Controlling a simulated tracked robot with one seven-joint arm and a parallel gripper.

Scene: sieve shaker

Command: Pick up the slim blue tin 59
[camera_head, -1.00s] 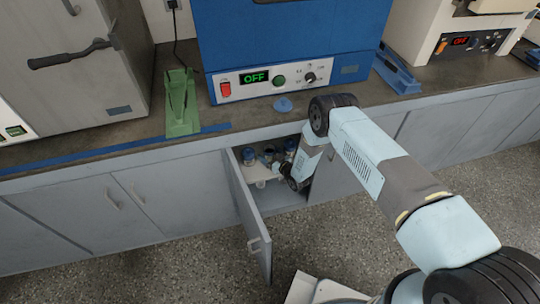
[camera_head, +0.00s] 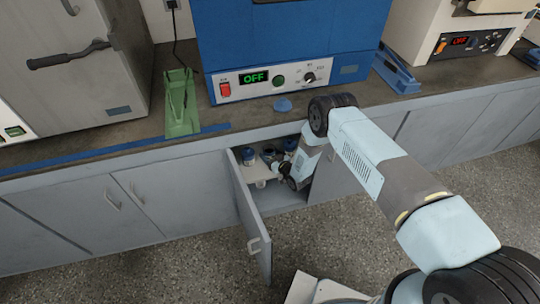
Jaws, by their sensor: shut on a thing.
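My gripper (camera_head: 274,163) reaches into the open cupboard below the counter and is small in the view. It is shut on what appears to be the slim blue tin (camera_head: 268,153), which looks dark and is partly hidden by the jaws. Another blue-topped tin (camera_head: 248,155) stands to its left on the pale shelf (camera_head: 256,172). A further blue tin (camera_head: 290,143) stands to its right, close to my wrist. Any number on the tins is too small to read.
The cupboard door (camera_head: 252,215) hangs open on the left of my gripper. The counter edge (camera_head: 225,142) runs just above the opening. The floor in front is clear.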

